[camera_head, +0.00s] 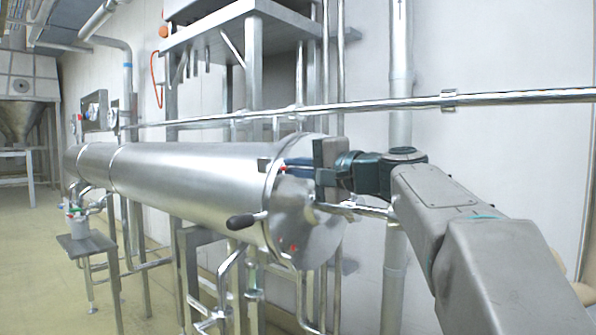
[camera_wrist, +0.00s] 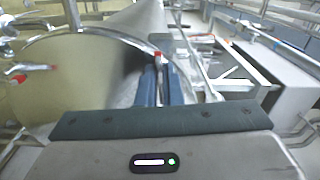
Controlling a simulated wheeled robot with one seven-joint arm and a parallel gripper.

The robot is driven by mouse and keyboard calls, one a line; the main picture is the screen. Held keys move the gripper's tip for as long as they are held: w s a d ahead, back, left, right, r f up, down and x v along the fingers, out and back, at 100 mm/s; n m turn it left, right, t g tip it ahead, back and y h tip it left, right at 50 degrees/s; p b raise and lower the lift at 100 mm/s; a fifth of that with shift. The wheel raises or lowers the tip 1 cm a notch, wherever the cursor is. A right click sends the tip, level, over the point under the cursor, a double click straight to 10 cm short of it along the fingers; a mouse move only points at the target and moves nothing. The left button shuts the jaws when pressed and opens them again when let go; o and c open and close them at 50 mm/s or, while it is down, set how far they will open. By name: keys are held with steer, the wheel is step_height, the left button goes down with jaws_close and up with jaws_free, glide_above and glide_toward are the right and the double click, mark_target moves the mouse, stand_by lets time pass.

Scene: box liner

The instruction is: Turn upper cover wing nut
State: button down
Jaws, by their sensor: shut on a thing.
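A long steel cylinder (camera_head: 190,170) ends in a round cover (camera_head: 320,240). My gripper (camera_head: 286,166) reaches from the right to the upper rim of this cover. Its blue fingers also show in the wrist view (camera_wrist: 161,75), close together. They are shut on the upper wing nut, of which a small red part (camera_wrist: 157,55) shows at the fingertips. The fingers hide most of the nut, so its turn angle cannot be told. Another wing nut with a red mark (camera_head: 293,247) sits lower on the cover; a metal one with a red tip shows at left in the wrist view (camera_wrist: 30,68).
A horizontal steel pipe (camera_head: 400,106) runs along the wall behind my arm. A small stand (camera_head: 87,243) is at left, with open floor (camera_head: 40,270) beside it.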

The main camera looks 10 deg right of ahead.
steer(key=c, duration=1.6)
jaws_free()
steer(key=p+v, duration=0.1)
steer(key=v, duration=1.2)
steer(key=shift+s+d, duration=0.25)
steer(key=shift+s, duration=0.1)
steer(key=shift+a, duration=0.1)
